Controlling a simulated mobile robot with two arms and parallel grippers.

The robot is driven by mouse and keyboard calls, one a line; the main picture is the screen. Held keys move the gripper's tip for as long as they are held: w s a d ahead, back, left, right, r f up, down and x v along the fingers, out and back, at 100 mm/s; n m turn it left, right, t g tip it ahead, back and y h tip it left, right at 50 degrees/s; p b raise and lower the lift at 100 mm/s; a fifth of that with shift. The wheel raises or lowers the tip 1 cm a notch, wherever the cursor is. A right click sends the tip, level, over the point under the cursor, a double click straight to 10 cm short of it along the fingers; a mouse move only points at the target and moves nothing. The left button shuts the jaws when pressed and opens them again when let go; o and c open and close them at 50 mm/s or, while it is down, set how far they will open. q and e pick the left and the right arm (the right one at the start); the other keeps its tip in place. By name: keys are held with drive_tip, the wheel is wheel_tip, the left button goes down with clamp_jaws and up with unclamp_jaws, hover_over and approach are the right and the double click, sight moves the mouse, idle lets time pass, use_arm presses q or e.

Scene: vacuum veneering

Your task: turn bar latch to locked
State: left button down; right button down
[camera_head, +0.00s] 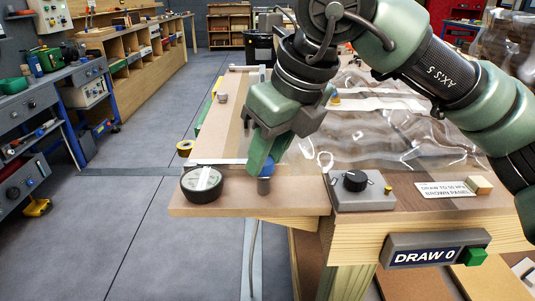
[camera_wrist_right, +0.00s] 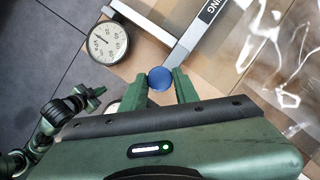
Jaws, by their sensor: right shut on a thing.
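My right gripper (camera_head: 262,172) reaches down at the near left corner of the wooden bench. It is shut on a blue knob (camera_head: 265,186), which also shows between the two green fingers in the right wrist view (camera_wrist_right: 160,78). The knob appears to be at the near end of a silver bar (camera_wrist_right: 205,36) that runs up and right in the wrist view; I take this to be the bar latch. A second silver bar (camera_wrist_right: 143,22) meets it at an angle. In the head view, my gripper and arm hide most of the latch.
A round dial gauge (camera_head: 202,183) sits close left of the knob; it also shows in the wrist view (camera_wrist_right: 107,42). Right of the knob is a grey box with a black dial (camera_head: 355,180). Clear film (camera_head: 390,140) covers the bench behind.

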drive_tip(key=c, duration=1.1)
unclamp_jaws()
use_arm(q)
drive_tip(key=shift+p+x, duration=0.7)
drive_tip(key=shift+x, duration=0.5)
use_arm(e)
drive_tip(key=shift+v, duration=3.9)
use_arm(q)
drive_tip(key=shift+d, duration=0.1)
